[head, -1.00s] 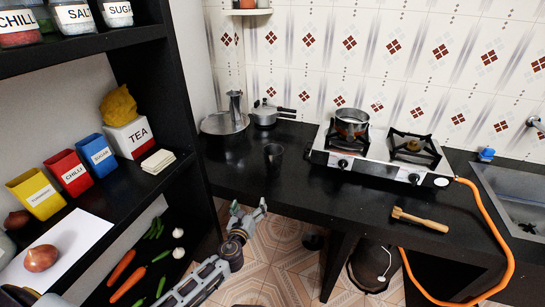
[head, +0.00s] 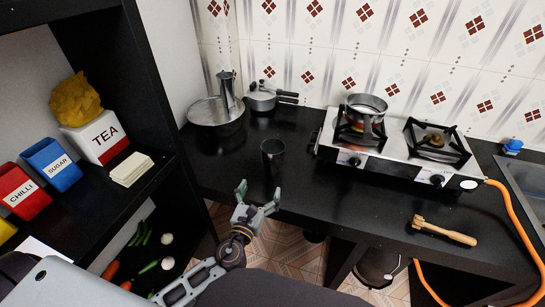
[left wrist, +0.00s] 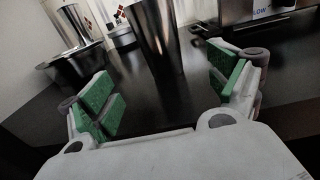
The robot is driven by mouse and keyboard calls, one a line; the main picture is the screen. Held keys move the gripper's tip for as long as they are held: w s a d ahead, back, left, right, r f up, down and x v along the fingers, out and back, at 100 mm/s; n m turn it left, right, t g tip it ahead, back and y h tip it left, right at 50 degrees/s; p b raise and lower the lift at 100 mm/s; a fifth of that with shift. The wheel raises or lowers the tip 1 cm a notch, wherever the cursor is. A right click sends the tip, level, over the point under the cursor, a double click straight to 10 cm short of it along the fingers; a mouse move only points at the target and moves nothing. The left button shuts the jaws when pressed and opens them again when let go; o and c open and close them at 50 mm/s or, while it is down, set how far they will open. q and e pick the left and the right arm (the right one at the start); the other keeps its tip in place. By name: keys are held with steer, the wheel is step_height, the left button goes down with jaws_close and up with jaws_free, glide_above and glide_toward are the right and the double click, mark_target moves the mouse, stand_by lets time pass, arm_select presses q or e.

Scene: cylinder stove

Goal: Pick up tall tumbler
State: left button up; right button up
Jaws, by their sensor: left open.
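The tall tumbler (head: 272,155) is a dark metallic cup standing upright on the black counter (head: 330,195), near its front edge. In the left wrist view the tumbler (left wrist: 155,38) rises ahead, between the two green-padded fingers and beyond their tips; its top is cut off. My left gripper (head: 257,197) is open and empty, just in front of the tumbler at the counter's edge. It also shows in the left wrist view (left wrist: 168,98) with its fingers wide apart. My right gripper is not in view.
A wide pot (head: 215,117) with a tall steel vessel (head: 226,90) and a pressure cooker (head: 262,98) stand behind the tumbler. A gas stove (head: 395,153) with a pan (head: 365,105) is to the right. A black shelf (head: 165,115) stands close on the left.

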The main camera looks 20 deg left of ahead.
mark_target(270, 169)
arm_select(q)
steer(key=shift+r, duration=0.1)
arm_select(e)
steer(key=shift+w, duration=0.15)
arm_select(q)
steer(key=shift+w, duration=2.05)
steer(key=shift+w+p, duration=0.35)
steer(key=shift+w, duration=1.8)
steer(key=shift+w+d, duration=0.1)
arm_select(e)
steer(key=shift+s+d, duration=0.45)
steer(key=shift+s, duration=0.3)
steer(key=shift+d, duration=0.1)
